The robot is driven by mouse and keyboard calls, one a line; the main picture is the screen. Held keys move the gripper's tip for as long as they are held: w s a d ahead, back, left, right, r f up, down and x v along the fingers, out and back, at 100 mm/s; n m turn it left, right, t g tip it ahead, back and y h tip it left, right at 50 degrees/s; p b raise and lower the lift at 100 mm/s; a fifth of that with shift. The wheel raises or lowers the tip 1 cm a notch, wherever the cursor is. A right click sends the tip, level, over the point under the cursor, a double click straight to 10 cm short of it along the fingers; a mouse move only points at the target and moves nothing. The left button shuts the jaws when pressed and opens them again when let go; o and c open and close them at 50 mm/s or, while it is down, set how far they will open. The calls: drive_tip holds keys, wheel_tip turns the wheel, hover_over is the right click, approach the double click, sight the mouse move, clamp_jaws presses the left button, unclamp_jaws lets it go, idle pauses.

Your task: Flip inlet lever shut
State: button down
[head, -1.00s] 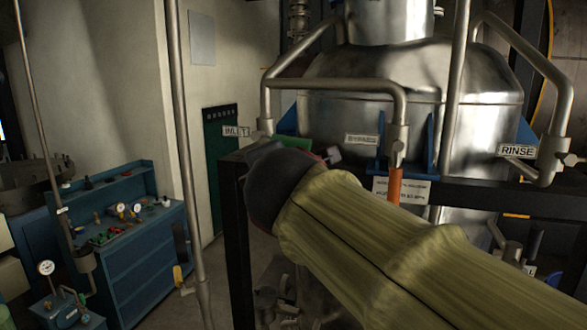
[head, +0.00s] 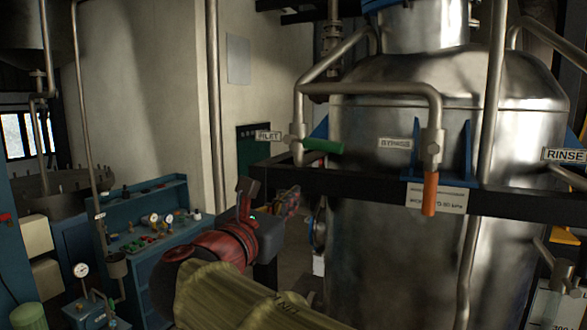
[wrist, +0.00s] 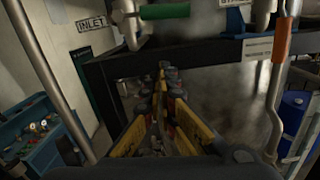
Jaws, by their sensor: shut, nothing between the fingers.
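The inlet lever (head: 322,146) has a green handle that lies roughly level, pointing right from the valve on the inlet pipe (head: 297,100). The INLET label (head: 269,136) is just left of it. In the wrist view the green handle (wrist: 165,11) is at the top edge, with the INLET label (wrist: 90,25) to its left. My gripper (head: 291,201) is below the lever and apart from it, in front of the dark frame. In the wrist view its yellow-and-black fingers (wrist: 162,72) come together with nothing between them.
A dark crossbar (head: 375,188) runs just below the lever. An orange lever (head: 430,193) hangs down from the bypass pipe to the right. The steel vessel (head: 390,270) stands behind. A blue bench (head: 150,240) with gauges is at the left.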

sight(313, 144)
drive_tip(key=w+d+r+p, duration=0.2)
drive_tip(key=w, duration=0.3)
drive_tip(key=w+d+r+p, duration=0.1)
drive_tip(key=w+d+r, duration=0.1)
drive_tip(key=w, duration=0.3)
drive_tip(key=shift+d+r+p, duration=0.25)
drive_tip(key=shift+d+p, duration=0.15)
drive_tip(key=shift+s, duration=0.1)
drive_tip(key=shift+d+r+p, duration=0.2)
drive_tip(key=shift+r+p, duration=0.25)
drive_tip(key=shift+r, duration=0.6)
